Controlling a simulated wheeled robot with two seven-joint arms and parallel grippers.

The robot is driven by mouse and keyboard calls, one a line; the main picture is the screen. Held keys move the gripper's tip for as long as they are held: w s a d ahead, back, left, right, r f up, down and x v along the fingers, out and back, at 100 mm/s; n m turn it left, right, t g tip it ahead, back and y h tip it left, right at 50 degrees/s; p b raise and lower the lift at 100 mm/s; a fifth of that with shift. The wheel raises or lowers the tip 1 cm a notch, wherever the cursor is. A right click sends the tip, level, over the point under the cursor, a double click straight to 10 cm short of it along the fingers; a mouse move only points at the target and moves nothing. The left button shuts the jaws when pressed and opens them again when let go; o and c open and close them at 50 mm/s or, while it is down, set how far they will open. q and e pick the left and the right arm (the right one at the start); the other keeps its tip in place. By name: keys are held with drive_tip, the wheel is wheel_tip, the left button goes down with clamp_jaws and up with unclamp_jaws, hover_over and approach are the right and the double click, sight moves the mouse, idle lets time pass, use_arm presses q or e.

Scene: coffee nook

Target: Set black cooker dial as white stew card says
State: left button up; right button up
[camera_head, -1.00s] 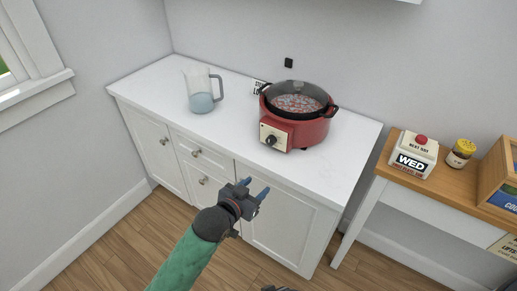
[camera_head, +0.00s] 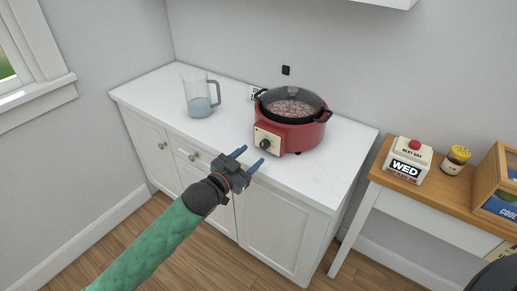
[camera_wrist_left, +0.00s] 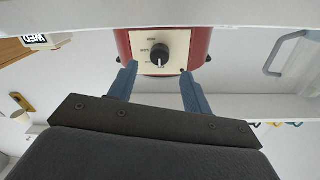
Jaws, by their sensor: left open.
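The red cooker (camera_head: 291,133) stands on the white counter, with a dark rim, a glass lid and reddish food inside. Its black dial (camera_head: 265,145) sits on a cream front panel (camera_head: 276,143). In the left wrist view the dial (camera_wrist_left: 160,60) lies between and beyond my fingers, with a white pointer mark; the panel lettering is too small to read surely. My left gripper (camera_head: 249,160) is open and empty, in front of the counter edge, short of the dial. My right gripper is not visible.
A clear jug with bluish water (camera_head: 199,98) stands left of the cooker. A wooden side table (camera_head: 381,166) at right holds a WED day block (camera_head: 408,160), a yellow-lidded jar (camera_head: 455,160) and a wooden box.

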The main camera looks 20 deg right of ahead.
sight(263, 146)
use_arm(q)
drive_tip(key=x, duration=0.4)
drive_tip(key=shift+w+d, duration=0.3)
drive_tip(key=shift+d, duration=0.1)
drive_tip(key=shift+w+d, duration=0.1)
drive_tip(key=shift+d, duration=0.05)
drive_tip(key=c, duration=1)
drive_tip(key=shift+o, duration=0.2)
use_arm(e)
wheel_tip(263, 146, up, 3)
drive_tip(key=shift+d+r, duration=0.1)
